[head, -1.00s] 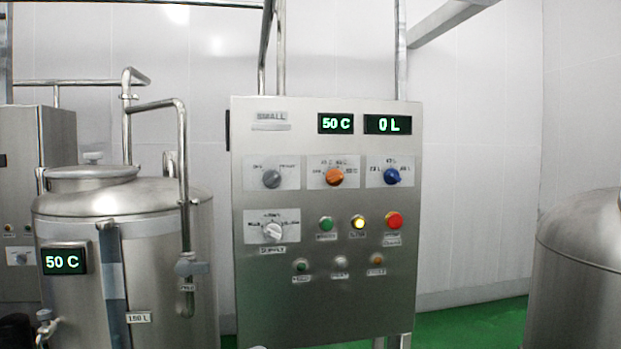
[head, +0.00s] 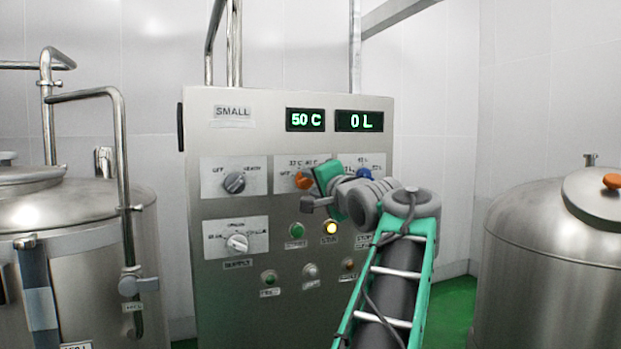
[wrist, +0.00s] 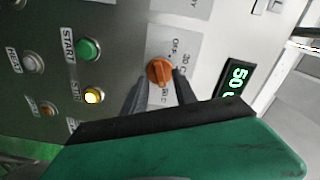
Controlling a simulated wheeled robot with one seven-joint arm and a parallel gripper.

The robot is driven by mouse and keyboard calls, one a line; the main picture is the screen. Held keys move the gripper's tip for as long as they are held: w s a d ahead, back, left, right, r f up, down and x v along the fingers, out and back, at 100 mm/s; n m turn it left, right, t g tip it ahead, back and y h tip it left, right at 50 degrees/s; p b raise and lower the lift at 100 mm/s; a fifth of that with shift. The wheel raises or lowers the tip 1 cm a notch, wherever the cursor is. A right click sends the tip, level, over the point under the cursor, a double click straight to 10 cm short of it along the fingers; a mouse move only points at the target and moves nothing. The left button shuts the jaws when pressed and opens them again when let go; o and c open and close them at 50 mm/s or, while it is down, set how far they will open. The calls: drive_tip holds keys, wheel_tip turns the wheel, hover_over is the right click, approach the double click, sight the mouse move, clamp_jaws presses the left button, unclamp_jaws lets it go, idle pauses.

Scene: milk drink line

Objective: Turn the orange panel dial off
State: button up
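The orange dial (head: 301,181) is on the upper row of the steel control panel, partly covered by my gripper in the head view. In the wrist view the orange dial (wrist: 158,71) is in the middle, with an OFF mark beside it. My gripper (wrist: 161,80) is at the panel, its two dark fingers apart, one on each side of the dial. I cannot tell whether the fingertips touch it. In the head view my gripper (head: 312,180) comes from the right, and its fingertips are hard to make out.
A grey dial (head: 234,182) is left of the orange one, a blue dial (head: 364,174) right, partly hidden by my arm. A white dial (head: 238,242), a green button (head: 296,230) and a lit yellow button (head: 331,228) are below. The display (head: 305,120) reads 50 C. Tanks flank the panel.

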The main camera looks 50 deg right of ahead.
drive_tip(key=shift+x, duration=0.85)
drive_tip(key=shift+s, duration=0.1)
drive_tip(key=shift+c, duration=0.3)
clamp_jaws()
